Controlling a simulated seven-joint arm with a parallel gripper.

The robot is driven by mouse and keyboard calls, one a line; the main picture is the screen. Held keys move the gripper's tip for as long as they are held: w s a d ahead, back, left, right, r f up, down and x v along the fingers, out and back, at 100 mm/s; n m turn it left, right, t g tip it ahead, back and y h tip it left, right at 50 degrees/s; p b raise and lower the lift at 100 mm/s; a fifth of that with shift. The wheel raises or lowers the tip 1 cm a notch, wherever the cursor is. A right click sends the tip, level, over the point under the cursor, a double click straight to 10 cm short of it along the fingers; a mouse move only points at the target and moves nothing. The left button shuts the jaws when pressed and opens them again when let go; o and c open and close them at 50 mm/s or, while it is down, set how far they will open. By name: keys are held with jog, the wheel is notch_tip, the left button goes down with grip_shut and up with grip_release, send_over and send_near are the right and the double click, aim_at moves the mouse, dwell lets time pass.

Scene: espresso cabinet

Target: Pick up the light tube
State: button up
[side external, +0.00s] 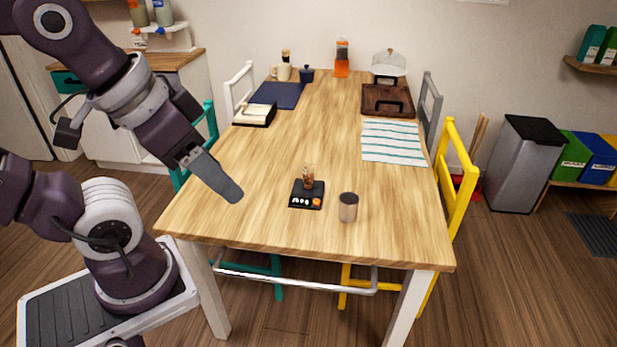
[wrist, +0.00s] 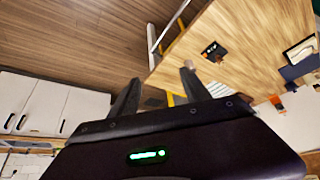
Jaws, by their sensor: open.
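A small pale, greyish tube-shaped cylinder (side external: 348,207) stands upright near the front of the table, right of the black scale. It also shows, small and partly cut off by a finger, in the wrist view (wrist: 188,63). A long pale bar (side external: 300,282) runs below the table's front edge; I cannot tell whether it is part of the table. My gripper (side external: 236,195) shows side-on at the table's front left, left of the scale and apart from the cylinder. In the wrist view my gripper (wrist: 158,90) has its two fingers spread with nothing between them.
The black scale (side external: 307,201) carries a small glass (side external: 308,178) with brown contents. A striped cloth (side external: 394,142), dark tray (side external: 388,108) and blue mat (side external: 277,95) lie farther back. A yellow chair (side external: 459,180) stands at the right. The table (side external: 250,160) has clear room in the middle.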

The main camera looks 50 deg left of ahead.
jog(key=t+y, duration=0.2)
jog(key=t, duration=0.4)
send_over(308, 176)
notch_tip(308, 176, down, 24)
jog(key=shift+n+t, duration=0.7)
jog(key=shift+t, duration=0.1)
jog(key=s+f, duration=0.1)
jog(key=f, duration=0.1)
jog(key=a+f, duration=0.1)
jog(key=f, duration=0.1)
jog(key=s+f, duration=0.1)
jog(key=f, duration=0.1)
jog(key=shift+s+a, duration=0.15)
jog(key=shift+s, duration=0.15)
jog(key=x, duration=0.7)
jog(key=shift+d+f, duration=0.3)
jog(key=shift+d, duration=0.05)
grip_shut()
